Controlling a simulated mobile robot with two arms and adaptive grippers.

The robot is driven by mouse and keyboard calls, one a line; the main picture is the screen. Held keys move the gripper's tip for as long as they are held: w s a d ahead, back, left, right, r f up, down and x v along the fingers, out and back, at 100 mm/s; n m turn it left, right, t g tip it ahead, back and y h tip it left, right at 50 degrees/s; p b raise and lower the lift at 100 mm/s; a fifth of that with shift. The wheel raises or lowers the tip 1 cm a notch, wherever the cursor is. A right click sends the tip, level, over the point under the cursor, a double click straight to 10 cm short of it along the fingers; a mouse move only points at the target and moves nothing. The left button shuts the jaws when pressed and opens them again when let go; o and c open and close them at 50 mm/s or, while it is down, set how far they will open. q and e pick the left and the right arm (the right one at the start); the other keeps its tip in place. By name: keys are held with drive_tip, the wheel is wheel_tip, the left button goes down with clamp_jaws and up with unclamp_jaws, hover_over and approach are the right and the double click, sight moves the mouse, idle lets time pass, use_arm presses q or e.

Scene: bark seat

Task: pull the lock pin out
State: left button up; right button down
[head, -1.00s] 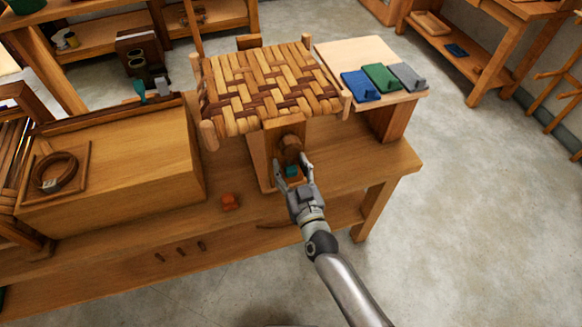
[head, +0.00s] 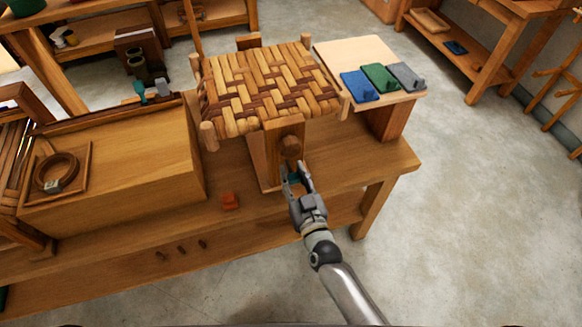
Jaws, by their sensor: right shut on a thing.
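The woven bark seat (head: 268,85) rests on a wooden stand over the bench. On the front of the stand is a wooden post (head: 272,150) with a round wooden knob (head: 290,146). My left gripper is not in view.
A wooden box (head: 115,165) fills the bench's left side. Blue (head: 360,86), green (head: 380,77) and grey (head: 406,76) pieces lie on a pale board at right.

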drive_tip(key=shift+s+f, duration=0.1)
drive_tip(key=shift+f, duration=0.05)
drive_tip(key=c, duration=1.4)
unclamp_jaws()
drive_tip(key=o, duration=0.3)
drive_tip(key=shift+s+d, duration=0.1)
drive_tip(key=v, duration=1.2)
